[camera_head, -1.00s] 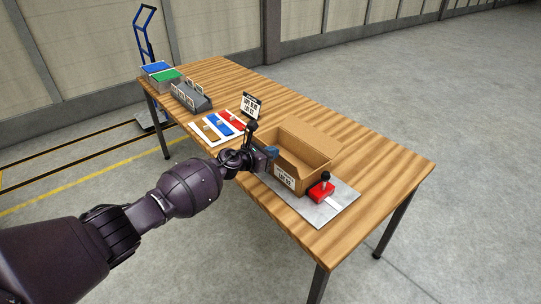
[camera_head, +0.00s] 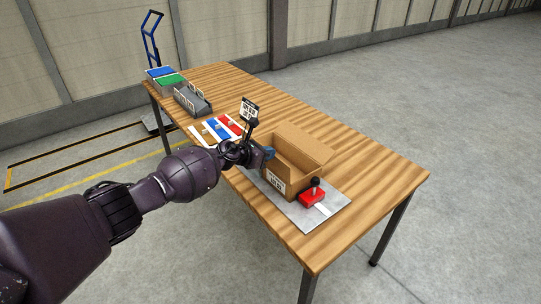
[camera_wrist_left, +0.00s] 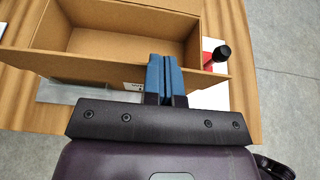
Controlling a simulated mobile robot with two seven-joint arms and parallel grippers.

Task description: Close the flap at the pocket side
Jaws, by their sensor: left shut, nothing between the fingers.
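An open brown cardboard box (camera_head: 303,157) stands on a grey plate on the table, with its inside visible. A white printed label (camera_head: 275,181) is on its near face. My left gripper (camera_head: 267,154) is at the box's left end, its blue fingertips near the rim. In the left wrist view the closed blue fingers (camera_wrist_left: 165,76) overlap a long cardboard panel (camera_wrist_left: 75,69) along the box's near side; I cannot tell whether they touch it. The gripper holds nothing. I cannot tell which panel is the pocket-side flap. My right gripper is out of view.
A red block with a black knob (camera_head: 313,195) stands beside the box on the grey plate (camera_head: 327,209). Left of the box are a small sign (camera_head: 249,110), coloured strips (camera_head: 216,127), a grey rack (camera_head: 191,100) and blue and green bins (camera_head: 171,81). The table's right end is clear.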

